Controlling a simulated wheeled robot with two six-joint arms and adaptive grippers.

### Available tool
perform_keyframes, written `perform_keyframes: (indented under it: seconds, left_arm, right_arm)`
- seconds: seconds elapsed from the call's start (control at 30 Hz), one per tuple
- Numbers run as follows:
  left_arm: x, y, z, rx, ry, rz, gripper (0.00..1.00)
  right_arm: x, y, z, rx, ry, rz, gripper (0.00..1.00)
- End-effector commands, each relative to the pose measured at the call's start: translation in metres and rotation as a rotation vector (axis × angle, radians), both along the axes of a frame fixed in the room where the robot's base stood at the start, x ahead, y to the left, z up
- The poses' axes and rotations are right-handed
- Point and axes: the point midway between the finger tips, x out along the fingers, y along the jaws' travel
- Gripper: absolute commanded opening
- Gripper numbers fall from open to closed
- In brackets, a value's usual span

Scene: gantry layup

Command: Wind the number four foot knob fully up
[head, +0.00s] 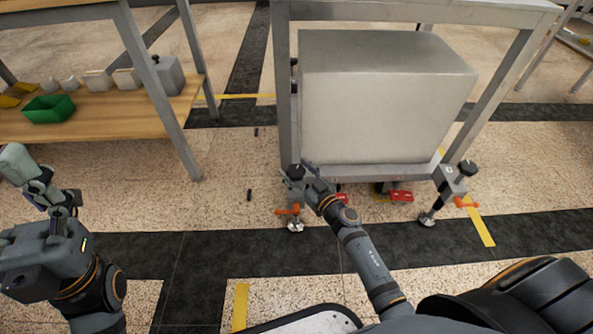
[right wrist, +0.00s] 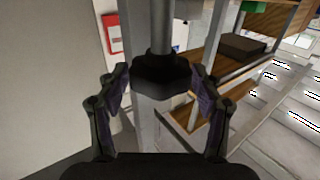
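A black foot knob (right wrist: 162,76) on an upright metal stem fills the middle of the right wrist view. My right gripper (right wrist: 160,82) has one finger on each side of it, spread, with narrow gaps appearing between pads and knob. In the head view my right gripper (head: 301,174) is at the frame's left front foot and mostly hides that knob. Below it are an orange lever (head: 288,211) and a metal foot pad (head: 295,225). Another black knob (head: 466,168) is on the right front foot. No number is readable. My left gripper (head: 52,192) is far left, its fingers unclear.
A metal frame (head: 285,100) stands around a large pale box (head: 385,100). Red items (head: 400,196) are under it. A wooden-shelved bench (head: 100,115) with a green bin (head: 48,109) stands left. Small dark pieces (head: 249,195) lie on the otherwise clear floor between.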

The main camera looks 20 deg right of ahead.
Motion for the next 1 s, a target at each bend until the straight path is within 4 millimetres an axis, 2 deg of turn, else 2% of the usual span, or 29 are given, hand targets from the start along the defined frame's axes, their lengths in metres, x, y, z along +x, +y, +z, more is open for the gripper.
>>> perform_keyframes:
  seconds: [0.03,0.3,0.43,0.6,0.7,1.0]
  left_arm:
    - [0.0,0.0,0.0,0.0,0.0,0.0,0.73]
    - [0.0,0.0,0.0,0.0,-0.001,0.0,0.73]
    - [0.0,0.0,0.009,-0.002,0.0,-0.001,0.73]
    - [-0.002,0.003,0.042,-0.016,-0.008,-0.013,0.73]
    - [-0.004,0.004,0.053,-0.017,-0.016,-0.024,0.73]
    - [-0.003,0.003,0.054,-0.009,-0.007,-0.033,0.73]
  right_arm:
    - [0.0,0.0,0.0,0.0,0.0,0.0,0.54]
    - [0.0,0.0,0.0,0.0,0.0,0.0,0.18]
    - [0.001,0.0,0.004,-0.002,0.002,0.028,0.18]
    - [0.002,-0.001,0.009,-0.003,0.003,0.173,0.19]
    - [0.001,-0.001,0.006,-0.002,0.003,0.254,0.19]
    - [0.0,-0.001,0.0,0.001,-0.001,0.347,0.18]
